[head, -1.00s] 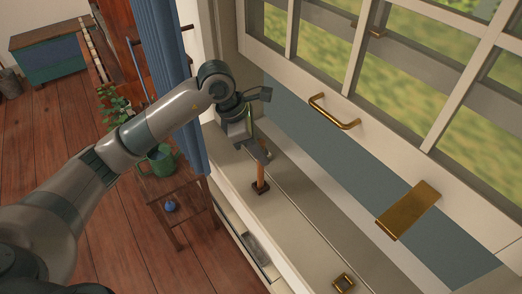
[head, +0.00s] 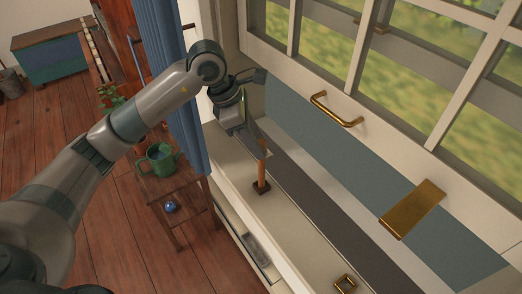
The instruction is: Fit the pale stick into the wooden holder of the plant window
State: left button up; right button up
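A short orange-brown upright (head: 261,172) stands on a small dark square foot (head: 261,187) on the pale window sill. I cannot tell whether this is the wooden holder or the stick, and no separate pale stick can be made out. My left gripper (head: 260,147) reaches down over the sill, with its fingers at the top of the upright. The fingers hide that top, and I cannot tell whether they are closed on anything. The window (head: 440,143) with its brass handle (head: 334,110) is behind. My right gripper is not in view.
A brass plate (head: 412,209) sticks out at the window's right, and a small brass fitting (head: 345,283) is on the sill. A blue curtain (head: 180,90) hangs close behind my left arm. A green watering can (head: 159,159) stands on a wooden stool. The sill's middle is clear.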

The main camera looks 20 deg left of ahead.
pick_arm(q)
jog(key=b+v, duration=0.1)
jog(key=v, duration=0.7)
jog(key=shift+b, duration=0.35)
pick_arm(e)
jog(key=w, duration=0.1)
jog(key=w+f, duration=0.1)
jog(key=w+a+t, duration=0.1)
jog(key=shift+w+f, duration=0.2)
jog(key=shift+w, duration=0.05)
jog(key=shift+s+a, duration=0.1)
